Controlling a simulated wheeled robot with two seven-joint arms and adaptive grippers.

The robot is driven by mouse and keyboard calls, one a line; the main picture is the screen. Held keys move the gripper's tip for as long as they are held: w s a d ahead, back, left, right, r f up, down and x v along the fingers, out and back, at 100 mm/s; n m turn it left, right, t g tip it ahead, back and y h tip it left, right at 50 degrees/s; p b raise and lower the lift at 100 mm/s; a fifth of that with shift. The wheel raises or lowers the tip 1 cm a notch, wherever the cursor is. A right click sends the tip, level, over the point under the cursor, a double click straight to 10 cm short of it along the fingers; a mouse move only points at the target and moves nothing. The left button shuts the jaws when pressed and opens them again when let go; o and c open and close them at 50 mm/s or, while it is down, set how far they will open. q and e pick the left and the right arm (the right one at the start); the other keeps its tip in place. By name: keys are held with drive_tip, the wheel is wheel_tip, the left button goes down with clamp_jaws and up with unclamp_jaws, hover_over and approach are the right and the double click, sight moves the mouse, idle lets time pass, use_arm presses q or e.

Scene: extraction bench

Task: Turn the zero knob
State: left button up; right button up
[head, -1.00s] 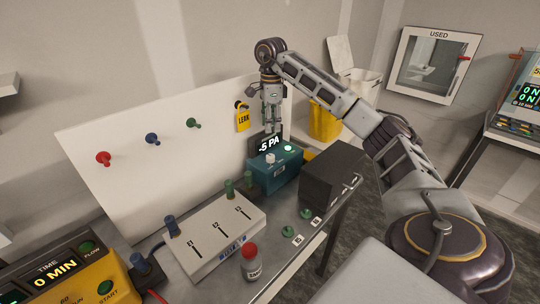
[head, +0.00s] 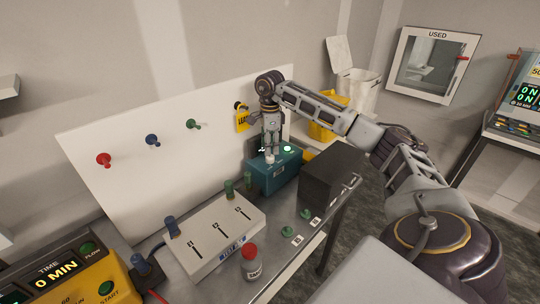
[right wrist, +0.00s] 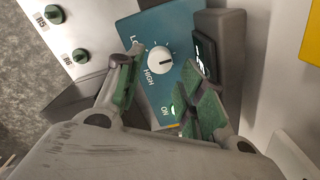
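The teal box (head: 277,179) stands on the bench against the white board, with a white round knob (head: 269,159) and a lit green button (head: 288,149) on top. In the right wrist view the white knob (right wrist: 159,60) has a dark pointer line and the word HIGH beside it; no "zero" label is readable. My right gripper (head: 270,150) points down just above the knob. In its wrist view the gripper (right wrist: 163,88) has its green-padded fingers apart, with the knob showing beyond the gap and nothing held. My left gripper is out of view.
A dark box (head: 328,178) stands right of the teal box. Left of it is a grey slotted unit (head: 210,240) with green and blue knobs. A red-capped bottle (head: 251,264) stands in front. A yellow tag (head: 242,118) hangs on the board.

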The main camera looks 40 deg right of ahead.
sight(270, 159)
drive_tip(key=shift+f, duration=2.4)
drive_tip(key=shift+c, duration=0.3)
drive_tip(key=c, duration=0.7)
